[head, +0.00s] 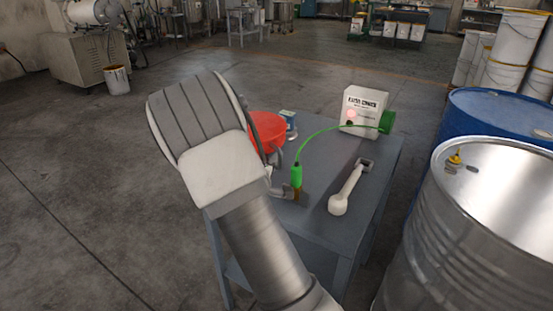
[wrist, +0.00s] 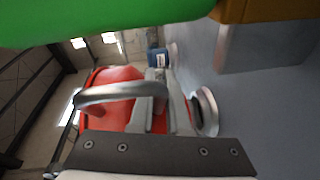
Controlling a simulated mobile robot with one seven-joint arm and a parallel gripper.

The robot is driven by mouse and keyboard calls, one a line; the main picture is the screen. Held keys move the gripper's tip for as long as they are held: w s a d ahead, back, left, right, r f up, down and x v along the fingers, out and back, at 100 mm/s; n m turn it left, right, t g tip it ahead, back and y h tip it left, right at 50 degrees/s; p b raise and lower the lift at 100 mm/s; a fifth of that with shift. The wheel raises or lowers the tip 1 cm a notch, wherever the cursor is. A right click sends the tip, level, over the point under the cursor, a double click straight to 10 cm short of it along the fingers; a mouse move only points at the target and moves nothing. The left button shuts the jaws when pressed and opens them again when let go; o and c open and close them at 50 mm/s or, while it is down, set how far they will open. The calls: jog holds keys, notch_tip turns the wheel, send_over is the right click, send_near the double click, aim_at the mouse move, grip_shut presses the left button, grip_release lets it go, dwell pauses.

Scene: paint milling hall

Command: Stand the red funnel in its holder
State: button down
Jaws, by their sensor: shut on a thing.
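The red funnel (head: 266,128) shows beyond my forearm in the head view, wide part up, above the far left side of the table. In the wrist view its red body (wrist: 112,78) is close in front of my gripper (wrist: 160,98), which is shut on it. A grey curved bar crosses the red body in the wrist view. A round grey piece with a dark centre (wrist: 206,112) lies to its right; I cannot tell whether it belongs to the holder.
A white box (head: 363,112), a white-handled tool (head: 348,190) and a small blue container (head: 289,121) are on the table (head: 317,172). Drums (head: 480,220) stand at right.

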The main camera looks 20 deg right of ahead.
jog(key=shift+f+b, duration=0.6)
jog(key=shift+f, duration=0.4)
dwell(0.3)
jog(key=c, duration=0.8)
grip_release()
jog(key=shift+f, duration=0.1)
jog(key=p+v, duration=0.4)
jog(key=v, duration=1.3)
jog(key=shift+s+a, duration=0.15)
jog(key=shift+s, duration=0.05)
jog(key=shift+a, duration=0.1)
jog(key=shift+p+v, duration=1.1)
jog(key=shift+v, duration=1.35)
